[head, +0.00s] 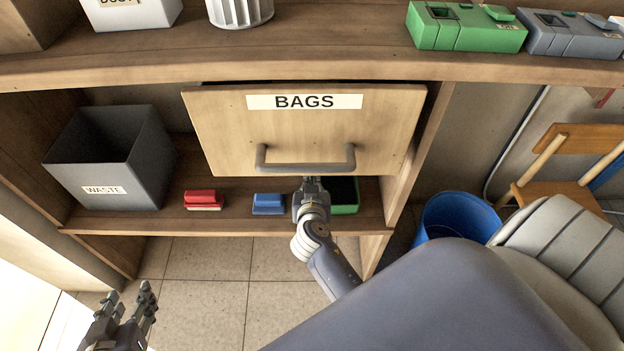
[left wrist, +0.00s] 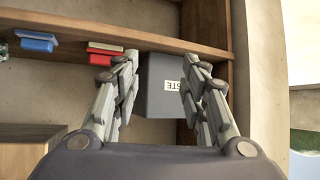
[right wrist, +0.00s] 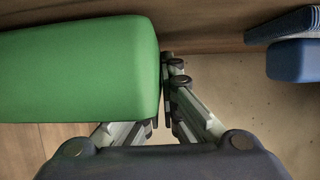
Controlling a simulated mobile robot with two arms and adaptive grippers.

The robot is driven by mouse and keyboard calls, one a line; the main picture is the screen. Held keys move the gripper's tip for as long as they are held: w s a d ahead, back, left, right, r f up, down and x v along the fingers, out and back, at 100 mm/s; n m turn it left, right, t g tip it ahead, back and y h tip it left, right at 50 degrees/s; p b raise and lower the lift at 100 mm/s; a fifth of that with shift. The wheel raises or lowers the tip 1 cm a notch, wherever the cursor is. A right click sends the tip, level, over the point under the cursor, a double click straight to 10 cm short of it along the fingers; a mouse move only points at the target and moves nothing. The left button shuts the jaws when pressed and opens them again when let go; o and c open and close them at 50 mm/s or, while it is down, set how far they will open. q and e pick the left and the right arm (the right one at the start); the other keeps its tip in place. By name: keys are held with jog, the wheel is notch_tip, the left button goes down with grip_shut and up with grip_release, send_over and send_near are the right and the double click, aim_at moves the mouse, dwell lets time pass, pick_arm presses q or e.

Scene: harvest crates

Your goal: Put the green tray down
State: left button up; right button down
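The green tray (head: 345,209) is at the right end of the low shelf, under the drawer front, with its dark inside showing. Its left end is beside my right gripper (head: 312,183). In the right wrist view the tray (right wrist: 80,70) fills the left side, large and close. One finger of my right gripper (right wrist: 162,95) is mostly hidden behind the tray's wall; the other lies against its end, so the gripper looks shut on that wall. Whether the tray's underside touches the shelf cannot be seen. My left gripper (head: 146,297) is open and empty, low at the left.
The BAGS drawer front (head: 225,130) overhangs the shelf (head: 240,222). A blue bucket (head: 432,222) stands right of the shelf.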

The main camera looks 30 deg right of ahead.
jog(key=shift+f, duration=0.15)
jog(key=c, duration=2.2)
grip_release()
jog(key=shift+c, duration=0.2)
jog(key=o, duration=0.4)
pick_arm(q)
jog(key=shift+w+d+r+t, duration=0.25)
jog(key=shift+w+r+t, duration=0.15)
jog(key=shift+w+r, duration=0.15)
pick_arm(e)
jog(key=shift+o, duration=0.2)
pick_arm(q)
jog(key=shift+s, duration=0.1)
